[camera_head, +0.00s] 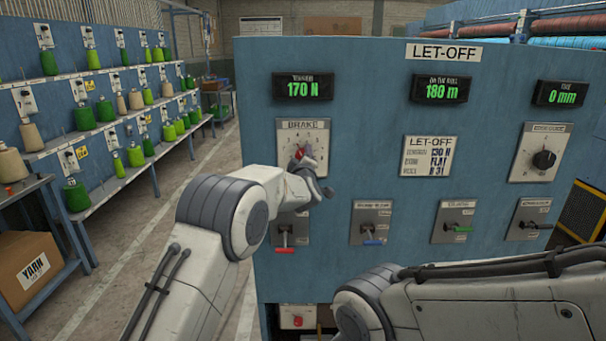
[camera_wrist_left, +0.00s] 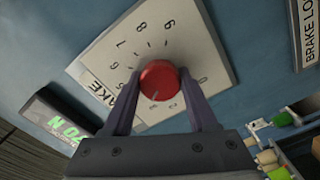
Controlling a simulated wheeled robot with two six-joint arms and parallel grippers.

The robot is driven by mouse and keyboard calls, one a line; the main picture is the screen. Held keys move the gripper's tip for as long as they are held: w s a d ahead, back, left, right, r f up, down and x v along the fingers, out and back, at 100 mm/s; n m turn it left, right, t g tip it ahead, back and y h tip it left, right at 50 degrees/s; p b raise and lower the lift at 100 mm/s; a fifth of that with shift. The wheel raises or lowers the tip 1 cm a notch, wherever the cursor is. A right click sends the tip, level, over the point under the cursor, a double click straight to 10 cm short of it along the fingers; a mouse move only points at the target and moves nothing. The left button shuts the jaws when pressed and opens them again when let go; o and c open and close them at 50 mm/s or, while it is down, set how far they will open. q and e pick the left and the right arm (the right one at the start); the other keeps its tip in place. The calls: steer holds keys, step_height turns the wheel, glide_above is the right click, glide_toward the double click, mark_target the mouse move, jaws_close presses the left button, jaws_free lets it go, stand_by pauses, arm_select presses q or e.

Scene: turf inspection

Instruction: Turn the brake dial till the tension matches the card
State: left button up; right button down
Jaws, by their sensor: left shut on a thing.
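The brake dial is a red knob (camera_head: 301,153) on a pale numbered plate (camera_head: 317,134) on the blue let-off panel. My left gripper (camera_head: 306,161) is at the knob and partly covers it. In the left wrist view the fingers (camera_wrist_left: 160,92) lie on both sides of the red knob (camera_wrist_left: 158,76), shut on it. A pale mark shows on the knob's near edge; the number it points at is unclear. The tension display (camera_head: 303,86) reads 170 N. The let-off card (camera_head: 429,156) reads tension 130 N. My right gripper is out of view.
Displays for 180 m (camera_head: 440,89) and 0 mm (camera_head: 559,94) sit to the right. A black knob (camera_head: 544,159) is on the right plate. My right forearm crosses the lower right.

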arm_select(q)
steer(key=n+b, duration=0.3)
steer(key=b, duration=0.1)
steer(key=n+b, duration=0.2)
steer(key=shift+f+n, duration=0.25)
steer(key=shift+n, duration=0.05)
steer(key=n+b, duration=0.2)
steer(key=shift+n, duration=0.4)
steer(key=n+b, duration=0.3)
steer(key=n, duration=0.2)
steer(key=shift+r+b, duration=0.1)
steer(key=shift+b, duration=0.25)
steer(key=n+b, duration=0.2)
steer(key=n, duration=0.3)
steer(key=o, duration=1.4)
steer(key=shift+a, duration=0.1)
steer(key=shift+r, duration=0.1)
